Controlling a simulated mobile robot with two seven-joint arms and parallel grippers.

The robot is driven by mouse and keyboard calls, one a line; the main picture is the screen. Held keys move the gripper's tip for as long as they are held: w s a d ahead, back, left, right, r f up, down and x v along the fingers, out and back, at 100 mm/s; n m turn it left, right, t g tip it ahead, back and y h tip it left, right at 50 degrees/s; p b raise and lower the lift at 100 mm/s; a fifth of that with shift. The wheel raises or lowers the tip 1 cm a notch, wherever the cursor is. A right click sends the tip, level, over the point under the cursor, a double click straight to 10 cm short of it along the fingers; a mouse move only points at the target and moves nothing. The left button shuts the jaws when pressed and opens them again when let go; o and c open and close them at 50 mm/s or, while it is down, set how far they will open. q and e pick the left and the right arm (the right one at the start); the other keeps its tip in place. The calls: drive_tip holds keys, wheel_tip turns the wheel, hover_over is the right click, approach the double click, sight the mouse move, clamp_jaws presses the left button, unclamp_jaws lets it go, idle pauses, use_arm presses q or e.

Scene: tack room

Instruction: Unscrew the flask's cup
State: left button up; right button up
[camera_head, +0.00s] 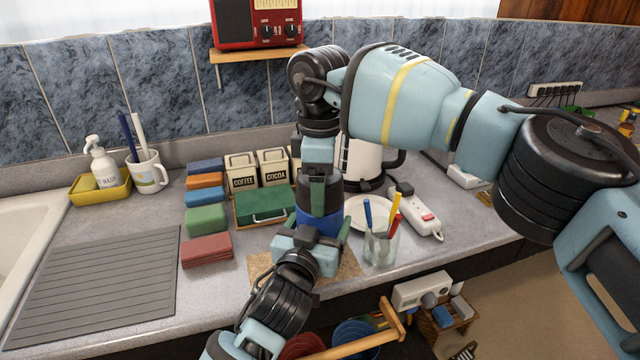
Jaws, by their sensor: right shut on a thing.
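The flask (318,222) stands upright near the counter's front edge, and a band of its blue body shows. My right gripper (320,190) reaches down from above and is shut on the flask's cup at the top.
A brown mat (347,266) lies under the flask. Close by are a green box (262,207), a glass of pens (381,248), a white plate (362,211) and a power strip (424,220). A kettle (365,160) stands behind. The ribbed drainboard (95,285) at left is clear.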

drive_tip(key=m, duration=0.9)
drive_tip(key=shift+r, duration=0.15)
idle(2.7)
